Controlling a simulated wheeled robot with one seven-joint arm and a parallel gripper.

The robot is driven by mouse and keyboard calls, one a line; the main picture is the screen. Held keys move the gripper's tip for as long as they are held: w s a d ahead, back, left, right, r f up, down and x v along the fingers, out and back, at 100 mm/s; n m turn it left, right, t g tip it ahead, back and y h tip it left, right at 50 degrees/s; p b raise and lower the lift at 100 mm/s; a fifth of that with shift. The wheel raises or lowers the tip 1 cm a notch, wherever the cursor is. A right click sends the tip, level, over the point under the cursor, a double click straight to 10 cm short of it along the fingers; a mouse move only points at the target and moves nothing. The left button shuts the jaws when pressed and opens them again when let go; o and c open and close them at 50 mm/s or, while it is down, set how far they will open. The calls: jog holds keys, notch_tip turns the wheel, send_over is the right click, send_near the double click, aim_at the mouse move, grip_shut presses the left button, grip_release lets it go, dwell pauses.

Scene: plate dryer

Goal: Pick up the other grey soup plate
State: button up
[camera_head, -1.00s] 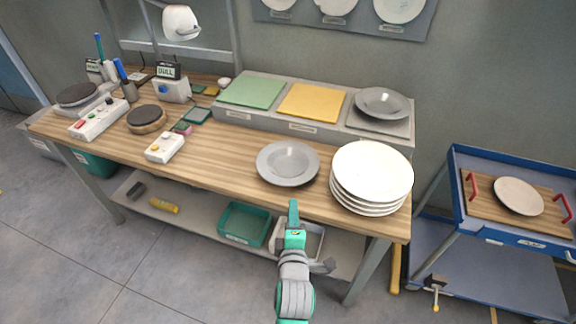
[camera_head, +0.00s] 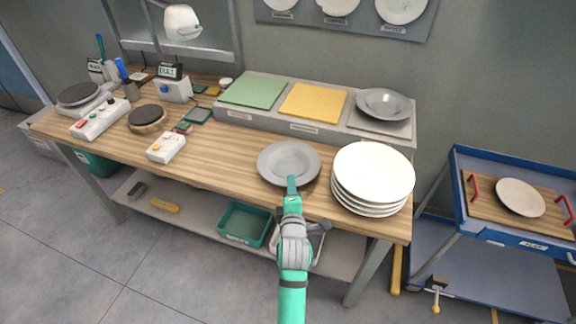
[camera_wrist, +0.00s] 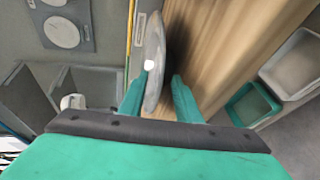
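A grey soup plate (camera_head: 289,157) lies on the front part of the wooden table, left of a white plate stack. A second grey soup plate (camera_head: 384,103) sits on the grey square at the right end of the raised shelf. My gripper (camera_head: 292,182) is at the near rim of the plate on the table. In the wrist view my gripper (camera_wrist: 160,88) is open, with the near rim of the grey plate (camera_wrist: 155,50) showing edge-on between its fingers. The plate is nearer the left finger; whether they touch cannot be told.
A stack of white plates (camera_head: 373,175) stands close on the right. The raised shelf (camera_head: 305,128) with green and yellow squares runs behind. A blue trolley (camera_head: 512,236) with a plate on a board stands at the right.

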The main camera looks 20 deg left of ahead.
jog(key=shift+w+a+f, duration=0.15)
jog(key=shift+w+f, duration=0.05)
jog(key=shift+w, duration=0.4)
jog(key=shift+c, duration=0.5)
grip_shut()
jog(key=shift+r, duration=0.1)
jog(key=shift+r, duration=0.1)
